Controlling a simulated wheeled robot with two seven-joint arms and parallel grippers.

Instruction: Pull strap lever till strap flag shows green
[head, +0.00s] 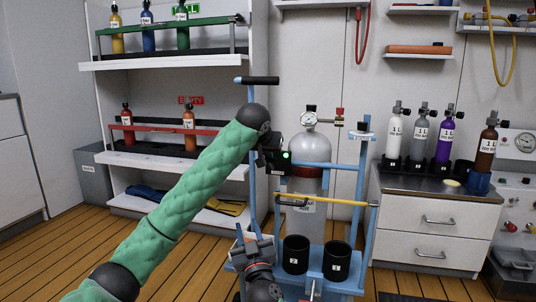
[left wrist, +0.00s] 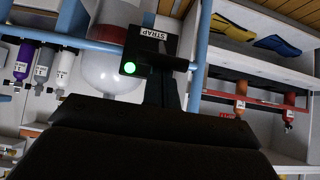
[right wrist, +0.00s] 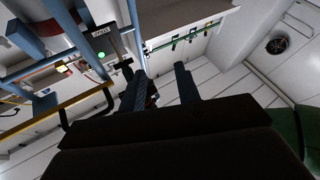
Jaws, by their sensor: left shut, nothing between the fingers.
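The black strap box (head: 279,160) is on the blue cart's left post, and its round flag (head: 287,155) shows green. The green flag also shows in the left wrist view (left wrist: 129,68) and the right wrist view (right wrist: 102,55). The box's STRAP label (left wrist: 153,34) is readable. A short black lever (left wrist: 178,63) sticks out beside the box. My left gripper (left wrist: 168,88) is shut and empty close to the lever; I cannot tell whether they touch. My right gripper (right wrist: 160,85) is open and empty, below the box and in front of the cart's left side.
The blue cart (head: 366,165) holds a large grey cylinder (head: 312,150) behind a yellow bar (head: 335,201). Two black cups (head: 296,255) stand at its front. A shelf unit (head: 150,62) is at left. A counter (head: 425,184) with small bottles is at right. The wooden floor at left is clear.

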